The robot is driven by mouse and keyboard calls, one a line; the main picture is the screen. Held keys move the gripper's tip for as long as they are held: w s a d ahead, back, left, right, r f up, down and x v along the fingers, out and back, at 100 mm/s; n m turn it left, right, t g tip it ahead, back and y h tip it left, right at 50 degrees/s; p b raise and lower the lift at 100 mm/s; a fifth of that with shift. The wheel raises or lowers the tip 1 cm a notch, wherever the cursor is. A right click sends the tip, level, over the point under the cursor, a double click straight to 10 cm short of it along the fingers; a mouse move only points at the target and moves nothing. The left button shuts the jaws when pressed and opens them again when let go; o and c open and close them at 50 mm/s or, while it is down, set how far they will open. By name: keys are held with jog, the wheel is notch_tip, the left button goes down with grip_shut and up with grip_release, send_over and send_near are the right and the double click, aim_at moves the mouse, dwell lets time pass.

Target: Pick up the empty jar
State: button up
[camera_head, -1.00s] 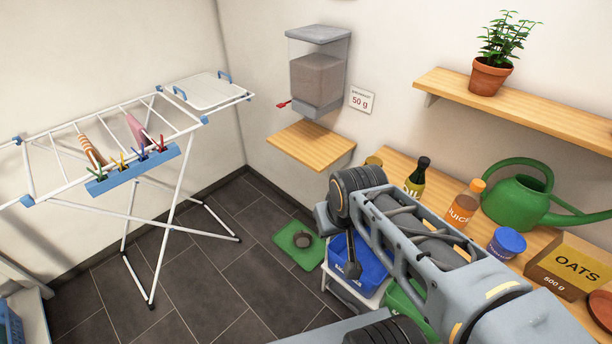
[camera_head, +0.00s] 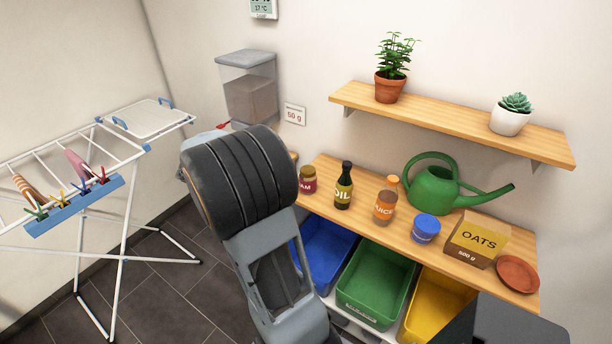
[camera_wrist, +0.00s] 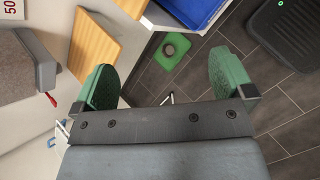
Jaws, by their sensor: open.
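My gripper (camera_wrist: 165,68) is open and empty in the wrist view, its two green fingers wide apart above the floor. In the head view my arm hides it. A jar labelled as jam (camera_head: 308,181), dark red with a pale lid, stands upright on the wooden counter (camera_head: 395,243) near its left end. A second yellowish item (camera_head: 294,157) beside it is mostly hidden by my arm. I cannot tell which, if any, is the empty jar. No jar shows between my fingers.
The counter also holds an oil bottle (camera_head: 343,186), juice bottle (camera_head: 386,202), watering can (camera_head: 436,188) and oats box (camera_head: 476,240). Bins stand below, including a green one (camera_head: 375,287). A dispenser (camera_head: 248,90) hangs left. A drying rack (camera_head: 100,180) stands at left.

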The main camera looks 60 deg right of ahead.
aim_at(303, 171)
jog(key=d+f+n+g+h+p, duration=0.1)
jog(key=d+f+n, duration=0.1)
jog(key=d, duration=0.4)
jog(key=s+d+f+n+g+h+p, duration=0.1)
jog(key=d+f, duration=0.2)
jog(key=d, duration=0.4)
jog(key=s+d+f+n+h+p, duration=0.1)
jog(key=d+f+n, duration=0.1)
jog(key=d, duration=0.5)
jog(key=shift+d+f+n+g, duration=0.25)
jog(key=shift+n+g, duration=0.05)
jog(key=shift+g, duration=0.1)
jog(key=shift+w+p+x, duration=0.2)
jog(key=shift+p+x, duration=0.45)
jog(key=shift+x, duration=0.95)
jog(key=shift+w+p+x, duration=0.15)
jog(key=shift+p+x, duration=0.5)
jog(key=shift+x, duration=0.9)
jog(key=shift+d, duration=0.2)
jog(key=shift+c, duration=0.3)
jog(key=c, duration=1)
jog(key=shift+r, duration=0.1)
jog(key=shift+c, duration=0.2)
